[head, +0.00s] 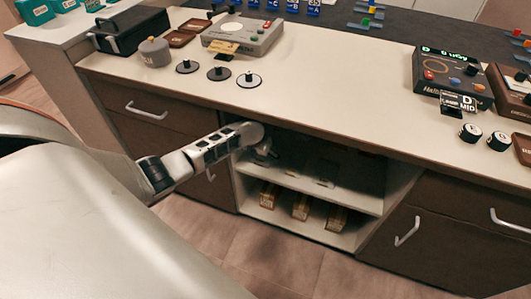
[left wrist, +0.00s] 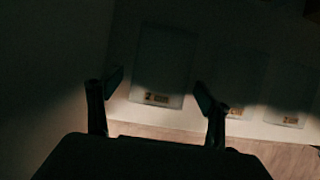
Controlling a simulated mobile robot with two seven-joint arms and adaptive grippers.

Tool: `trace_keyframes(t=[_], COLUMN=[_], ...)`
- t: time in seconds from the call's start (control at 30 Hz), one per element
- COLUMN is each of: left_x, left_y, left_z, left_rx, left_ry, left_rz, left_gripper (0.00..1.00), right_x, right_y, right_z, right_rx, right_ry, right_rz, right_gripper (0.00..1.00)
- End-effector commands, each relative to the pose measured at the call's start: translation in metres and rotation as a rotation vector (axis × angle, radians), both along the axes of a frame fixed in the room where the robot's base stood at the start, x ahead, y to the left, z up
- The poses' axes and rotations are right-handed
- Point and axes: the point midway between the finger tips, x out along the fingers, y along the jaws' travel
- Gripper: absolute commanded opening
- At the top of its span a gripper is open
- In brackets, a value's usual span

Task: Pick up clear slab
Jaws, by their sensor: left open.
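Pale, flat slab-like pieces with small orange labels lie in the dark cabinet opening. In the left wrist view, one slab (left wrist: 165,62) is ahead of and between my open fingers, and two others are to its right (left wrist: 238,78) (left wrist: 290,95). It is too dark to tell which is clear. My left gripper (left wrist: 158,88) is open and empty, with the near slab apart from or just beyond its fingertips; contact cannot be told. In the head view my left gripper (head: 267,155) reaches into the opening above the upper shelf (head: 345,198), partly in shadow. My right gripper is not in view.
The counter (head: 330,80) overhangs the opening. Several boxes (head: 300,207) stand on the lower shelf (head: 290,224). Closed drawers and doors with handles (head: 147,111) flank the opening. A grey device (head: 243,35), a black case (head: 128,30) and round weights (head: 219,73) stand on top.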

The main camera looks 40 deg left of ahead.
Motion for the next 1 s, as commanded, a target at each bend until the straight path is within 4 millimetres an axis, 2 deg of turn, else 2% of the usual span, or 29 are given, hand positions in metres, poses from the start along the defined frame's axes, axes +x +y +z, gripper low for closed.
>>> trace_keyframes(t=[0.17, 0.3, 0.33, 0.37, 0.67, 0.8, 1.0], left_x=[0.002, 0.002, 0.002, 0.002, 0.002, 0.003, -0.015], left_y=[0.001, 0.001, 0.001, 0.001, 0.001, 0.002, -0.003], left_z=[0.003, 0.003, 0.003, 0.003, 0.004, 0.012, 0.013], left_rx=[0.001, 0.001, 0.001, 0.001, 0.001, 0.002, 0.002], left_ry=[-0.005, -0.004, -0.004, -0.004, -0.005, -0.008, -0.008], left_rz=[0.001, 0.001, 0.001, 0.001, 0.001, 0.001, 0.000], left_gripper=[0.78, 0.42, 0.34, 0.31, 0.31, 0.31, 0.31], right_x=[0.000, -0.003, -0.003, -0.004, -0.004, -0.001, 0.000], right_y=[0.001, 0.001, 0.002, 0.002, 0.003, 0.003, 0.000], right_z=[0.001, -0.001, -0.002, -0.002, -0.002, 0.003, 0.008], right_rx=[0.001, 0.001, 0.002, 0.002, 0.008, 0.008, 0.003], right_ry=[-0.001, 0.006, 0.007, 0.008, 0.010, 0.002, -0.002], right_rz=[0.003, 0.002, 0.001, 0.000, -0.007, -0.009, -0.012], right_gripper=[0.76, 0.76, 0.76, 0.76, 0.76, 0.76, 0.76])
